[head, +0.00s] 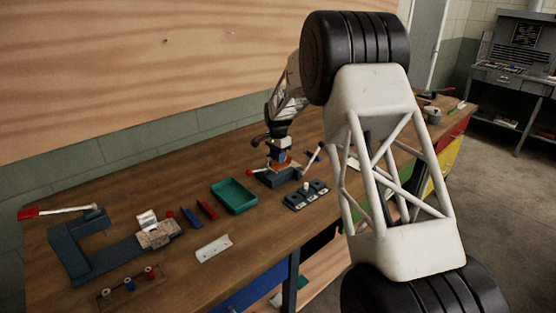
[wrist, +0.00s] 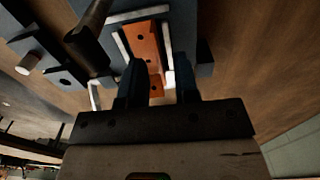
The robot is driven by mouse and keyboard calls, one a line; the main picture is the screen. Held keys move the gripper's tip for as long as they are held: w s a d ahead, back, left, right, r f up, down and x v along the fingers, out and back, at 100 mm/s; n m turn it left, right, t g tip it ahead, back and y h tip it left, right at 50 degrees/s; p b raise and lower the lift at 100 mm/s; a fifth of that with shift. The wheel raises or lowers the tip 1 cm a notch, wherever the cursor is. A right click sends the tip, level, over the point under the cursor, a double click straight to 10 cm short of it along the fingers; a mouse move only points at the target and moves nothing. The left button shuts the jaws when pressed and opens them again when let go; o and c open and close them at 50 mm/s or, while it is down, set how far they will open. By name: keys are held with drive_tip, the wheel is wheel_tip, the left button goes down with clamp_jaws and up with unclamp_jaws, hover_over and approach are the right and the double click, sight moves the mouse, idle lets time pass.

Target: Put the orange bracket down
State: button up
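The orange bracket (wrist: 145,45) sits in the dark blue fixture (wrist: 183,25), between pale rails, in the wrist view. In the head view a bit of the orange bracket (head: 281,162) shows low in the fixture (head: 282,179), under my gripper (head: 279,150). In the wrist view my gripper (wrist: 163,72) has its two dark fingers apart, over the near end of the bracket. A pale gap shows between the bracket and the right finger. The fingertips' exact contact is hard to see.
A blue clamp frame (head: 75,250) stands at the far left. Bare bench lies around the white plate (head: 213,248).

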drive_tip(key=shift+d+r, duration=0.1)
drive_tip(key=shift+r, duration=3.1)
drive_tip(key=shift+s+r, duration=0.1)
drive_tip(key=s+d+r+n, duration=0.1)
drive_tip(key=s+d+r, duration=0.5)
drive_tip(key=s, duration=0.4)
drive_tip(key=s+d+r+n+t, duration=0.1)
drive_tip(key=s+d+r+n, duration=0.1)
drive_tip(key=s+d+r, duration=0.6)
drive_tip(key=s+d+r+n, duration=0.1)
drive_tip(key=s+d+r, duration=0.25)
drive_tip(key=s, duration=0.95)
drive_tip(key=s+d+f+n, duration=0.1)
drive_tip(key=s+d, duration=0.1)
drive_tip(key=s, duration=0.9)
drive_tip(key=s+d+f+n+t, duration=0.1)
drive_tip(key=s+d+f+n, duration=0.1)
drive_tip(key=s, duration=0.9)
drive_tip(key=s+d+f+n, duration=0.1)
drive_tip(key=s+d, duration=0.3)
drive_tip(key=s, duration=0.8)
drive_tip(key=shift+f+n+t, duration=0.3)
drive_tip(key=shift+f+n, duration=0.1)
drive_tip(key=shift+f, duration=0.05)
